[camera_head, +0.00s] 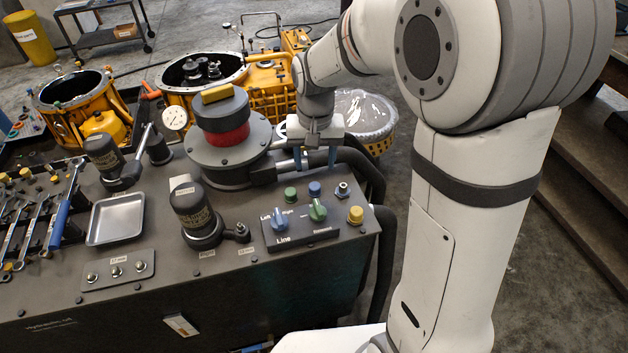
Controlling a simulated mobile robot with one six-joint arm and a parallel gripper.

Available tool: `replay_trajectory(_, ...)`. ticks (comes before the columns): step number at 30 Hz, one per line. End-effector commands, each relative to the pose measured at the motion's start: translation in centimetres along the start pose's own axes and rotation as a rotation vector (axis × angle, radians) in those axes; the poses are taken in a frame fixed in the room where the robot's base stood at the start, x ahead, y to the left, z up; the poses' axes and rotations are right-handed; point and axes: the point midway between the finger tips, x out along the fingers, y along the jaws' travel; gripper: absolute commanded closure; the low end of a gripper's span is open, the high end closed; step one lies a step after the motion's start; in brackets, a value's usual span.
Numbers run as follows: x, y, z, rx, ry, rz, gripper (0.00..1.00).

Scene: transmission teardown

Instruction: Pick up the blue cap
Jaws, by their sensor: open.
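A small blue cap (315,188) sits on the top of the dark bench, near its right end, between a green cap (290,193) and a small metal fitting (342,189). My gripper (315,158) points down just above and behind the blue cap in the picture. Its two blue-tipped fingers are apart with nothing between them. The gap in height between the fingertips and the cap is hard to judge from this one view.
A control panel (300,237) with a blue and a green knob lies just in front of the caps. A yellow cap (355,215) is to the right. A grey cylinder with a red band (228,135) stands left of my gripper. Black hoses (368,170) curve behind the bench's right edge.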

Motion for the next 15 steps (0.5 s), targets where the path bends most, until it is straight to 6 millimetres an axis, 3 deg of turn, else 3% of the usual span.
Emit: replay_trajectory(15, 5.9, 0.0, -0.3, 0.004, -0.013, 0.004, 0.46)
